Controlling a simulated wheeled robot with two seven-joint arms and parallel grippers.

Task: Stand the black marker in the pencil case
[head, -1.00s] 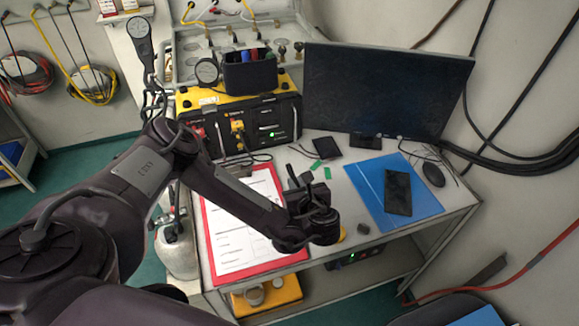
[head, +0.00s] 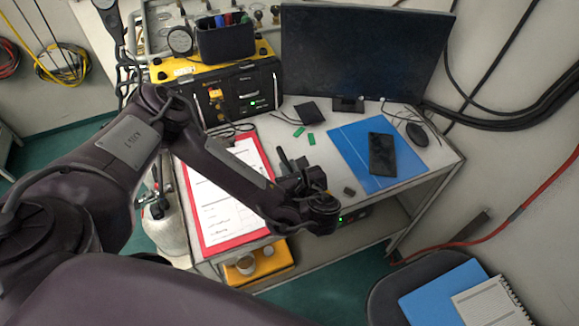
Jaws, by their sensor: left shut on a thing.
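The pencil case (head: 226,44) is a dark open-topped box standing on the yellow-and-black panel case at the back left of the table. Several coloured pens stand up out of it. My left gripper (head: 290,165) is over the front middle of the table, right of the clipboard and well in front of the pencil case. It is shut on a slim dark thing that looks like the black marker (head: 282,155); the fingers and wrist hide much of it. My right gripper is out of view.
The panel case (head: 215,75) has a gauge on its left. A monitor (head: 362,55) stands behind. The red clipboard (head: 187,190), green pieces (head: 310,139), a blue folder (head: 350,145) with a phone (head: 382,155), a mouse (head: 417,134) and a small dark block (head: 349,190) lie on the table.

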